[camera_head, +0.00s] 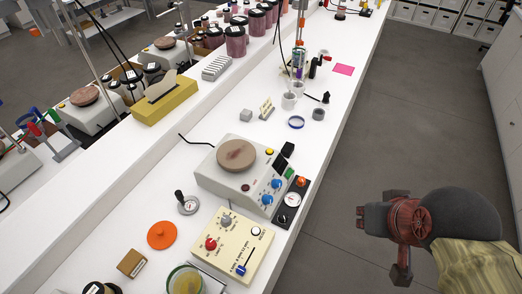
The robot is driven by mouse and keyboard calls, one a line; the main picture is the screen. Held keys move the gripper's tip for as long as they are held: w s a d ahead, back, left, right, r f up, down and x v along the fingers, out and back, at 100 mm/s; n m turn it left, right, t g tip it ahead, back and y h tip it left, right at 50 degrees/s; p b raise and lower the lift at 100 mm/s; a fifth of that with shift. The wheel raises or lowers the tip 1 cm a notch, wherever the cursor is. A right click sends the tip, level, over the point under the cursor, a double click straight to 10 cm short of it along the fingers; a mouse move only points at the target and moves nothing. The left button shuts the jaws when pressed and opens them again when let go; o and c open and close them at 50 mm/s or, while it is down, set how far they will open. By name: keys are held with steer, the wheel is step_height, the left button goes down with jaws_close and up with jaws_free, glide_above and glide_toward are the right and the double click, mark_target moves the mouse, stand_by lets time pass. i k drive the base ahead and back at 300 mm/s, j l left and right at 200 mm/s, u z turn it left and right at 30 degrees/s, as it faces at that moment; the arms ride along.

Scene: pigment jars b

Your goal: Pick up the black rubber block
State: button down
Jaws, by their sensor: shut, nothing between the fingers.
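A small black block (288,149), which looks like the black rubber block, sits at the right rear corner of the hotplate unit (222,184) on the white bench. Its underside is hidden, so I cannot tell whether it rests on the unit or on the bench beside it. My gripper (364,217) is at the lower right, over the floor beyond the bench's right edge. It is well apart from the block, to its right and nearer the camera. It is shut and empty.
A black panel with a gauge (291,199) lies right of the hotplate. A cream control box (231,246) and an orange lid (162,235) are nearer. A blue-rimmed ring (296,122) and grey cup (318,114) stand behind. The floor aisle (405,110) is clear.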

mark_target(288, 148)
steer(key=i+l, duration=0.3)
steer(key=i, duration=0.2)
steer(key=i+l, duration=0.3)
steer(key=i, duration=0.2)
